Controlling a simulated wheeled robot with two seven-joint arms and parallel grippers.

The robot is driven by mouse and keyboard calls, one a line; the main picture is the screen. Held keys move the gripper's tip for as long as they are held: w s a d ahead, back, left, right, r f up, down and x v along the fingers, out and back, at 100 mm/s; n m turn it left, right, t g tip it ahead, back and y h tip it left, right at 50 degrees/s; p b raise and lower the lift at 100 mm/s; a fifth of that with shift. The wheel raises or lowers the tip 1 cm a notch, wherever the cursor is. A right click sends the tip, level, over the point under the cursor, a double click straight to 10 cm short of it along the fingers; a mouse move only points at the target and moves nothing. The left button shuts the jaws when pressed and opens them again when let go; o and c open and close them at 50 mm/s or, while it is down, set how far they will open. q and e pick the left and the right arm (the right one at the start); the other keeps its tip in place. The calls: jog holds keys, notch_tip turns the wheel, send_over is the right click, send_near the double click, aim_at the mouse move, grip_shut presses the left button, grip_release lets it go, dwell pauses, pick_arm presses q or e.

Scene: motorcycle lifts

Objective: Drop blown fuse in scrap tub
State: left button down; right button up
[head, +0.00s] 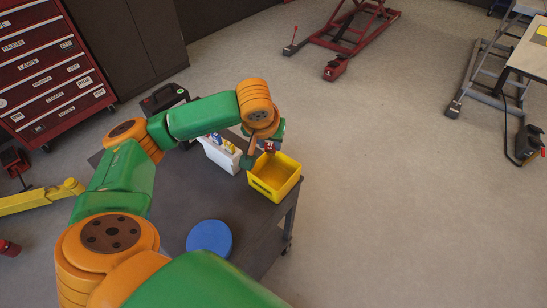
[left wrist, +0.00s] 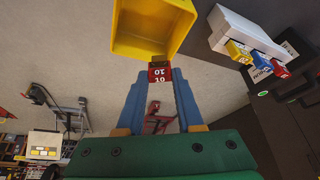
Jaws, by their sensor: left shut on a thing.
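The blown fuse is a small red block marked 10 (left wrist: 160,74), pinched between the blue fingertips of my left gripper (left wrist: 160,80). In the head view a bit of red (head: 270,147) shows at the tip of my left gripper (head: 266,152), which is partly hidden by its own wrist. The yellow scrap tub (head: 283,192) sits at the far right corner of the dark table, open and empty as far as I see. It also shows in the left wrist view (left wrist: 183,28). The fuse is at or above the tub's rim; exact height is unclear. My right gripper is not in view.
A white bin (head: 216,156) with yellow, blue and red fuses (left wrist: 258,62) stands left of the tub. A blue round thing (head: 209,238) lies on the dark table (head: 245,215). A black case (head: 163,98) is behind. Open floor lies right of the table.

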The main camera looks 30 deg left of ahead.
pick_arm(q)
jog(key=shift+c, duration=2.3)
grip_release()
jog(key=p+v, duration=0.1)
jog(key=v, duration=0.6)
